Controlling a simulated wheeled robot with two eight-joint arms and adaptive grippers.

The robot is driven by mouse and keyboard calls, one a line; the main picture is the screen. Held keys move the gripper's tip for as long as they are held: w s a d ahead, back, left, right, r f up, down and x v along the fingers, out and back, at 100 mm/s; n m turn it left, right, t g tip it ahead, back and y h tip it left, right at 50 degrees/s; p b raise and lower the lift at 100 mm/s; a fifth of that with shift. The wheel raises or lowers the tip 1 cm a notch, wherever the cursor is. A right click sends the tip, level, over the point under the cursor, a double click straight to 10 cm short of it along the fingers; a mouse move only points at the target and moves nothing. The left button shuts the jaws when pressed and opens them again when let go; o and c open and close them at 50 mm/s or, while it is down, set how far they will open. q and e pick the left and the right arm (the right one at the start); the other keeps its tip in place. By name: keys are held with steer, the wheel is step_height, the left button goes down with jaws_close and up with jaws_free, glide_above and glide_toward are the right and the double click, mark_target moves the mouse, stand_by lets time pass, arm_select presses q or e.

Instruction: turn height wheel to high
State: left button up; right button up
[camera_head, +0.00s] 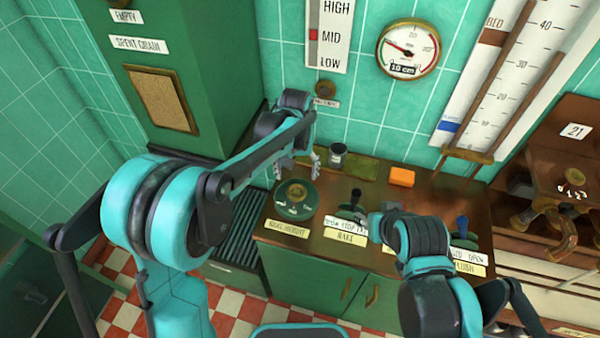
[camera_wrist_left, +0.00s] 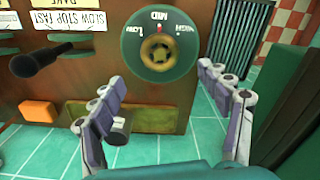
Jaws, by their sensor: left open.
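The height wheel (camera_head: 293,212) is a round green dial with a brass hub on the wooden counter, above a label reading RAKE HEIGHT. It fills the upper middle of the left wrist view (camera_wrist_left: 178,62), with LOW, MID and HIGH on its face and a small red mark by MID. My left gripper (camera_head: 297,168) is open behind the wheel in the head view. In the wrist view its fingers (camera_wrist_left: 165,95) are spread, one toward each side of the wheel, with nothing between them. My right gripper (camera_head: 374,222) is near the rake lever; its fingers are unclear.
A wall gauge (camera_head: 328,38) has its red marker at MID. A round dial (camera_head: 408,48) hangs beside it. On the counter are the black rake lever (camera_head: 356,198), an orange block (camera_head: 402,177), a small dark jar (camera_head: 337,154) and a blue-topped lever (camera_head: 461,226).

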mark_target(296, 190)
arm_select(q)
step_height(296, 190, down, 8)
steer(key=shift+s+r+b, duration=0.1)
steer(key=shift+r+b, duration=0.1)
steer(key=shift+b, duration=0.85)
steer(key=c, duration=1.2)
